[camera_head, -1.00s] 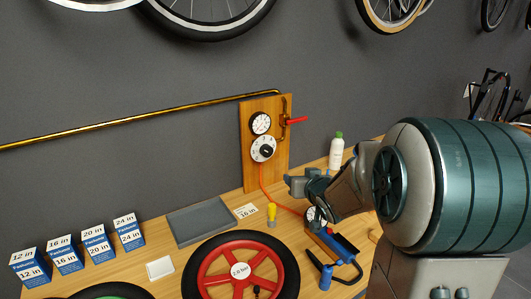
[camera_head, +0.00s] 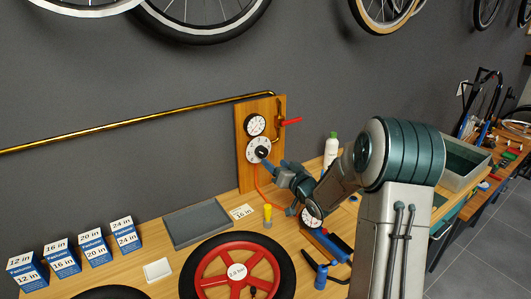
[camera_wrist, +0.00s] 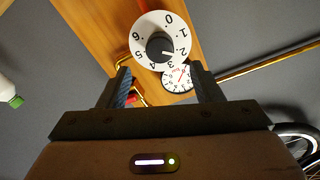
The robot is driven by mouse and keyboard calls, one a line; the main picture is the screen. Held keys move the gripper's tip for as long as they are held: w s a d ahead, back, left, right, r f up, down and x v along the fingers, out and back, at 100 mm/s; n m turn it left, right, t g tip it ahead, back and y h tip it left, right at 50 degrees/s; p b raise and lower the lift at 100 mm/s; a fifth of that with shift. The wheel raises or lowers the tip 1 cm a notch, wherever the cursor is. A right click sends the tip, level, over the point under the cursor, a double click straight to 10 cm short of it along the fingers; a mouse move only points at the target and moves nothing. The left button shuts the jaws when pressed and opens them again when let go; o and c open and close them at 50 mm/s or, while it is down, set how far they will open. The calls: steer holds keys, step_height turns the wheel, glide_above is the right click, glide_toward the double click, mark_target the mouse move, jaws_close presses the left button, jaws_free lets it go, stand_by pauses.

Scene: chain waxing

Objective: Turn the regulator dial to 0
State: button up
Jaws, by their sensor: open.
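The regulator dial is a white numbered disc with a black knob, mounted on the wooden wall panel; it shows in the head view (camera_head: 252,152) and in the wrist view (camera_wrist: 145,28). In the wrist view a light mark on the black knob (camera_wrist: 158,46) appears to point near the 2, away from the 0; the exact reading is hard to tell. My gripper (camera_head: 268,164) is just in front of the dial's lower right. In the wrist view my gripper (camera_wrist: 160,70) is open and empty, its fingers on either side of the knob's line, apart from it.
A pressure gauge (camera_head: 256,125) sits above the dial, and a red valve handle (camera_head: 291,121) is at the panel's upper right. A brass pipe (camera_head: 130,125) runs along the wall. A white bottle (camera_head: 331,149) stands right of the panel. The tray (camera_head: 197,224) lies below.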

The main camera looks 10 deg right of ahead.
mark_target(264, 154)
steer(key=p+x, duration=0.1)
steer(key=x, duration=0.6)
steer(key=shift+p, duration=0.35)
steer(key=c, duration=1)
